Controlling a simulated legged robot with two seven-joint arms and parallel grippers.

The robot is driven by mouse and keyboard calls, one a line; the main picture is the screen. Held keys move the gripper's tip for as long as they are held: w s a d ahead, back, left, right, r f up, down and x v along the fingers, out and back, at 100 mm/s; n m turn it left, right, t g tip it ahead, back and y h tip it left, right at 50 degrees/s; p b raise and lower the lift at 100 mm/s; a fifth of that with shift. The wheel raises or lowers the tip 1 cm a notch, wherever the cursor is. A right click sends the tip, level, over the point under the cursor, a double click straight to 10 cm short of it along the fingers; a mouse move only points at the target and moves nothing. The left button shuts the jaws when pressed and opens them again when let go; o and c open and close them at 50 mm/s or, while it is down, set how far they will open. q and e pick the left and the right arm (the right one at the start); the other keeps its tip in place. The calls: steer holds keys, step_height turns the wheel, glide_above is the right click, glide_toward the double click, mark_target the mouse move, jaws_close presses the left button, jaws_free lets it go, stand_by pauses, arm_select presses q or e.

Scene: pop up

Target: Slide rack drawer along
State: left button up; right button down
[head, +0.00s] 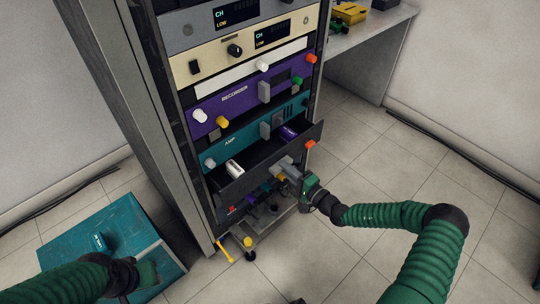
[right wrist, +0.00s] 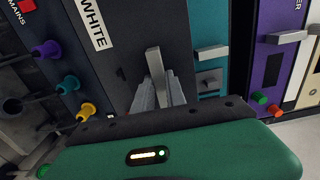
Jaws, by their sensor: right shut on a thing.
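The dark rack drawer (head: 243,192) sits low in the rack, below the teal AMP unit, and is pulled partly out. A white item (head: 234,170) and a purple item (head: 290,132) lie inside it. Its dark front also fills the middle of the right wrist view (right wrist: 125,45), with a "WHITE" label. My right gripper (head: 285,168) is shut on the drawer's grey handle (right wrist: 154,64), with its fingers (right wrist: 158,95) on either side of it. My left gripper (head: 146,274) is at the lower left, above a teal box, away from the drawer; its jaws are unclear.
The tall rack (head: 150,110) holds several units with knobs above the drawer. A teal box (head: 90,225) stands on the floor to the left. A yellow caster lock (head: 247,243) is at the rack's base. A desk (head: 375,30) is behind right. The floor at right is clear.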

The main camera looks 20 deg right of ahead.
mark_target(275, 162)
steer(key=shift+f+x, duration=0.1)
steer(key=shift+x, duration=1.25)
steer(key=shift+f+x, duration=0.15)
steer(key=shift+x, duration=1.2)
steer(key=shift+a+x, duration=0.2)
steer(key=shift+x, duration=1.2)
steer(key=shift+s, duration=0.1)
steer(key=shift+p, duration=0.4)
steer(key=c, duration=1.3)
jaws_free()
steer(key=shift+w+f, duration=0.1)
steer(key=shift+w, duration=0.1)
steer(key=shift+r, duration=0.2)
